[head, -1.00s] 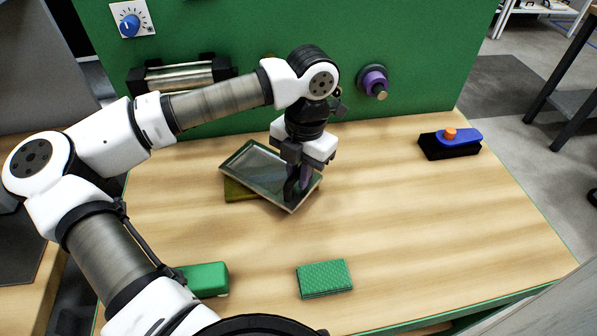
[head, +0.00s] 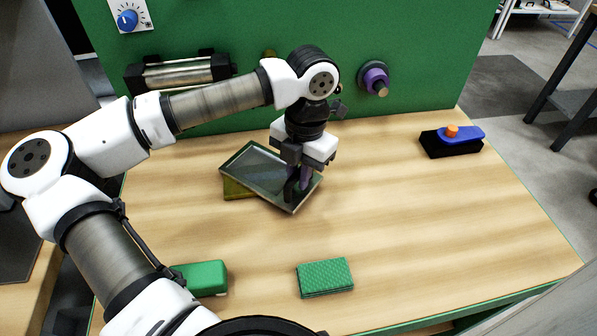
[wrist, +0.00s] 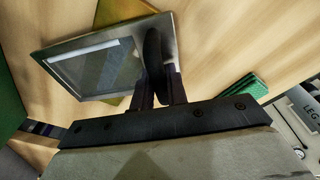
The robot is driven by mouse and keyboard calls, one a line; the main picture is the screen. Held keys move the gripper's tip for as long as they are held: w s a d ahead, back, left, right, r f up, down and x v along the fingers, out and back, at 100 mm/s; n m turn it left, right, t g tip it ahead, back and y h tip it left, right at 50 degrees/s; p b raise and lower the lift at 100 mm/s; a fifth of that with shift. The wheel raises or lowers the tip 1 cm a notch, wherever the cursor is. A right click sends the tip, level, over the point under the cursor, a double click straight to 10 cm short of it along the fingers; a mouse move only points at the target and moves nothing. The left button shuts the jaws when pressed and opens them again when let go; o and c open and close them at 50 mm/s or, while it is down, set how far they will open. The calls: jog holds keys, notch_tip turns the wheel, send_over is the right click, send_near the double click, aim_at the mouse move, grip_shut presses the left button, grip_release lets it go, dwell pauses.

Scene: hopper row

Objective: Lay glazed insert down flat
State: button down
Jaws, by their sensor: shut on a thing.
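The glazed insert (head: 258,172) is a flat framed pane with a grey rim and a see-through middle. It lies tilted in the head view, over a yellow-olive block (head: 236,190) that shows under its left side. My gripper (head: 298,192) points down and is shut on the insert's right end. In the wrist view the insert (wrist: 92,66) reaches left from the fingers (wrist: 160,75), with the yellowish block (wrist: 118,12) partly behind it. Whether the insert touches the block or the table is hard to tell.
A green textured pad (head: 325,277) and a green block (head: 204,278) lie near the front. A green panel (head: 420,60) with a purple knob (head: 374,80) stands behind. The table's right middle is clear.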

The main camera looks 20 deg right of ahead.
jog(key=c, duration=1.3)
grip_release()
jog(key=r, duration=0.4)
jog(key=d+r, duration=0.1)
jog(key=r, duration=0.4)
jog(key=r+b, duration=0.1)
jog(key=r, duration=0.3)
jog(key=shift+w+d+r, duration=0.25)
jog(key=shift+d+r, duration=0.05)
jog(key=shift+r, duration=0.1)
jog(key=shift+f, duration=0.1)
